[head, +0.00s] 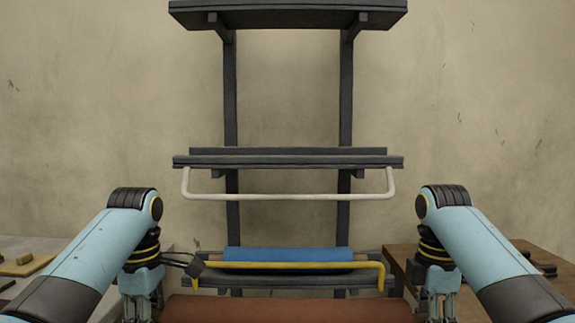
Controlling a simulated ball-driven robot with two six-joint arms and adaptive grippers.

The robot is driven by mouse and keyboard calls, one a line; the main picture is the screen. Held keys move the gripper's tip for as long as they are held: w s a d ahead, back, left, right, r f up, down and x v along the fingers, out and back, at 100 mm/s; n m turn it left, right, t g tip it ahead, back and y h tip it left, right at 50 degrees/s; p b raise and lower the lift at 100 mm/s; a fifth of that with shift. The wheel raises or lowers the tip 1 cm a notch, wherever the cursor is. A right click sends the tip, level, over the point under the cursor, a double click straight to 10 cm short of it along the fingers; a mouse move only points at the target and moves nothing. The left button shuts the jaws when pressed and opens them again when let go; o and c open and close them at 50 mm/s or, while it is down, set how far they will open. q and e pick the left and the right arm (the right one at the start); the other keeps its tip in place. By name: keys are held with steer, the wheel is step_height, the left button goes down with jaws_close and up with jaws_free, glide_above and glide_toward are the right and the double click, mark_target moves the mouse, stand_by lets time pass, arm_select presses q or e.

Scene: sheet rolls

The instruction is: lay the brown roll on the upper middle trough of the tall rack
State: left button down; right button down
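The brown roll (290,309) lies across the bottom of the head view, its lower part cut off by the frame edge. My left gripper (143,304) is at its left end and my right gripper (437,304) at its right end. Both point down, and their fingertips are cut off or hidden, so I cannot tell whether they grip the roll. The tall rack (231,100) stands ahead against the wall. Its trough at mid-height (288,160), with a white bar (290,197) in front, looks empty. The topmost level (288,16) is seen from below; its upper side is hidden.
A blue roll (287,254) lies in the lower trough, behind a yellow bar (290,265). A pale table with small blocks (25,263) is at left. A brown table (400,255) with dark items (545,269) is at right. Space between the rack levels is open.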

arm_select(q)
steer(key=shift+w+r, duration=0.1)
steer(key=shift+r, duration=0.15)
arm_select(e)
steer(key=shift+w+r, duration=0.1)
steer(key=shift+r, duration=0.15)
